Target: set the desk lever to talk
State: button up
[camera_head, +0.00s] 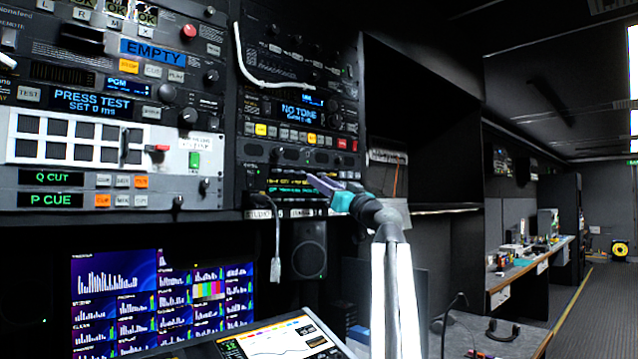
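My arm rises from the lower middle, and my gripper (318,182) is at its end, in front of the lower part of the right-hand rack. Its grey-purple fingers point left toward a dark panel with green and yellow text (285,186). They are seen nearly edge-on, so I cannot tell whether they are open or touching the panel. No lever clearly labelled for talk is readable. A red-tipped lever (158,148) sticks out of the white panel on the left rack. A small dark toggle (178,201) is below it. The gripper hides part of the panel behind it.
A white cable (241,60) loops over the right-hand rack, and another cable with a plug (276,240) hangs below it. A monitor wall (160,300), a speaker (309,250) and a tilted screen (278,338) are below. A headset (502,330) lies at lower right, beside the open aisle.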

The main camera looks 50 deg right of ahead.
jog(key=b+v, duration=0.1)
jog(key=v, duration=1)
jog(key=shift+s+b, duration=0.3)
jog(key=shift+s, duration=0.05)
jog(key=shift+f, duration=0.15)
